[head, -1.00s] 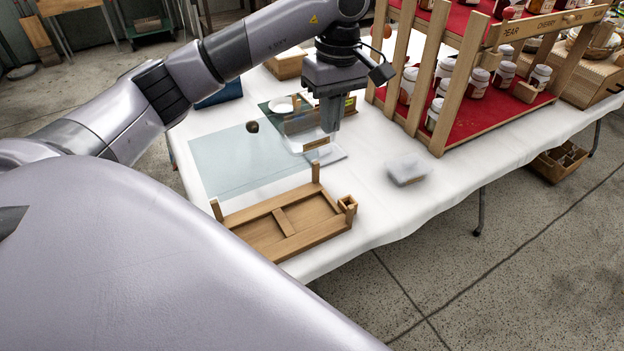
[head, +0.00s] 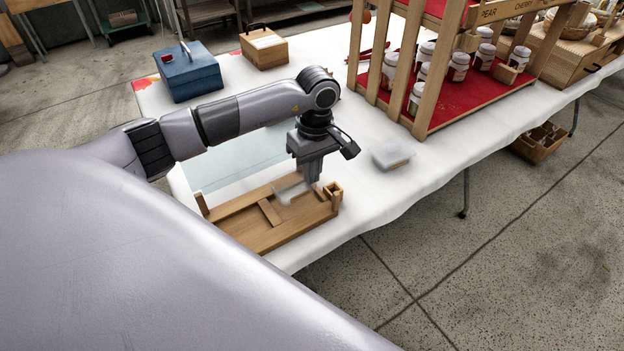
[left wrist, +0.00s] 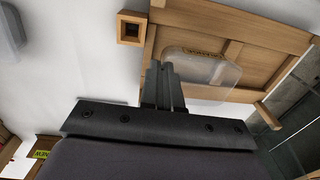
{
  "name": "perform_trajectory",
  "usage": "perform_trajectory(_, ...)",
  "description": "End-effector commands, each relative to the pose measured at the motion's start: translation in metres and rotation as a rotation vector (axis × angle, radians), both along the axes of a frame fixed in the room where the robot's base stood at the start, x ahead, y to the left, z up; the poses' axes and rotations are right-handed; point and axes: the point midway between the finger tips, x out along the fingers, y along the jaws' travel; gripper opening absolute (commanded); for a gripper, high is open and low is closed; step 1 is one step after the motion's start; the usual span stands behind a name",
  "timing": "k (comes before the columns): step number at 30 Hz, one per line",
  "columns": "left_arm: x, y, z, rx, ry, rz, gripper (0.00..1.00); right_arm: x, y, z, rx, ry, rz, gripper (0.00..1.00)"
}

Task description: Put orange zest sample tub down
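My left gripper (head: 312,180) points down over the right part of the wooden tray (head: 235,236). Its fingers are close together on the edge of a clear, see-through tub (head: 291,191). In the left wrist view the tub (left wrist: 215,70) extends from the fingertips (left wrist: 163,72) over the tray's slats, with a thin orange-brown strip along one side. I cannot tell whether the tub touches the tray. A similar clear tub (head: 391,155) sits on the white tablecloth to the right. My right gripper is not in view.
A small square wooden holder (head: 333,190) stands at the tray's right corner. A pale glass-like sheet (head: 235,160) lies behind my arm. A wooden jar rack (head: 430,100), a blue box (head: 188,75) and a wooden box (head: 264,48) stand farther back. Bare cloth lies right of the tray.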

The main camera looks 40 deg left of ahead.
Motion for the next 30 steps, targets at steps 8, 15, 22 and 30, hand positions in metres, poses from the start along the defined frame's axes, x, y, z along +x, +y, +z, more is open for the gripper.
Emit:
perform_trajectory(8, 0.0, 0.0, -0.031, -0.001, 0.0, -0.001, 0.0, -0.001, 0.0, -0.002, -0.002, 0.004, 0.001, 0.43)
perform_trajectory(15, 0.0, 0.0, -0.033, -0.001, 0.001, -0.001, 0.0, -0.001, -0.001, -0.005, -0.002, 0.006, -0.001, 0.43)
perform_trajectory(22, 0.0, 0.0, -0.034, -0.001, 0.001, -0.001, 0.12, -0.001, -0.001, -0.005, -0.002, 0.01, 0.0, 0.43)
perform_trajectory(30, -0.001, 0.0, -0.031, 0.0, 0.002, -0.001, 0.12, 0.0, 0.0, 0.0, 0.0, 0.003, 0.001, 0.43)
